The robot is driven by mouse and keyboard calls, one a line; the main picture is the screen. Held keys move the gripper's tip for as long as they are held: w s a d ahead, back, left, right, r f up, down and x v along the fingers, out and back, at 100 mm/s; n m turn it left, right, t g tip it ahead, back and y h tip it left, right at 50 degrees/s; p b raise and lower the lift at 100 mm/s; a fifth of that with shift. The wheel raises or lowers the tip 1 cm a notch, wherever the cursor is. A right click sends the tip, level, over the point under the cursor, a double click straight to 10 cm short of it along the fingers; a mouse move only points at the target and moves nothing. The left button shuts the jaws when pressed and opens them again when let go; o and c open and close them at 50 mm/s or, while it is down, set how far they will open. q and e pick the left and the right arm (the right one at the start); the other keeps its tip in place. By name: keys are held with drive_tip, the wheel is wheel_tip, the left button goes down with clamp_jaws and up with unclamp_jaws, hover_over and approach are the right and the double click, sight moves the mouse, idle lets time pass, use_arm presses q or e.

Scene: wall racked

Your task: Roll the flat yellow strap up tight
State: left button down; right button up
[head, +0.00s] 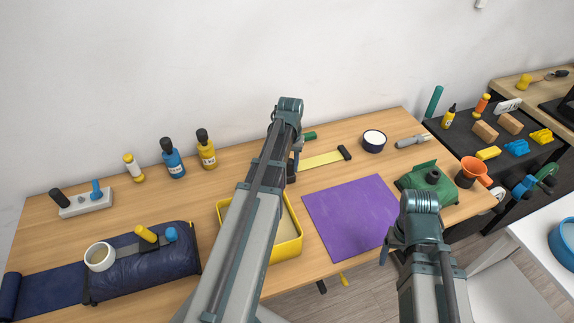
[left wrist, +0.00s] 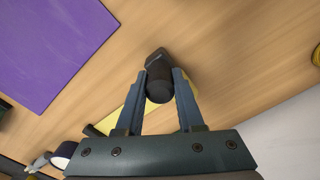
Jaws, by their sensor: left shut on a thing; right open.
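The flat yellow strap (head: 320,160) lies on the wooden table behind the purple mat, with a black bar (head: 345,152) at its right end. In the left wrist view the strap (left wrist: 132,108) runs from between my fingers to the lower left. My left gripper (left wrist: 161,82) is shut on a black cylinder (left wrist: 159,90) at the strap's other end, close over the table. A flat black piece (left wrist: 157,58) shows just beyond it. In the head view my left arm partly hides this end. My right gripper (head: 388,256) is open and empty near the table's front edge.
The purple mat (head: 350,218) lies in front of the strap. A yellow tray (head: 287,246) stands partly behind my left arm. A dark round tub (head: 374,141) stands to the strap's right, and a green thing (head: 427,183) stands further right. Several bottles line the back left.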

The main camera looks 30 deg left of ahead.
use_arm(q)
drive_tip(key=shift+w+d, duration=1.2)
drive_tip(key=shift+w, duration=0.2)
drive_tip(key=shift+w+d, duration=1.2)
drive_tip(key=shift+w, duration=0.25)
drive_tip(key=shift+w+d, duration=1.2)
drive_tip(key=shift+w, duration=0.2)
drive_tip(key=shift+w+d, duration=1.3)
drive_tip(key=shift+w, duration=0.25)
drive_tip(key=shift+w+d, duration=1.3)
drive_tip(key=shift+w, duration=0.25)
drive_tip(key=shift+c, duration=2.2)
unclamp_jaws()
drive_tip(key=shift+r, duration=0.1)
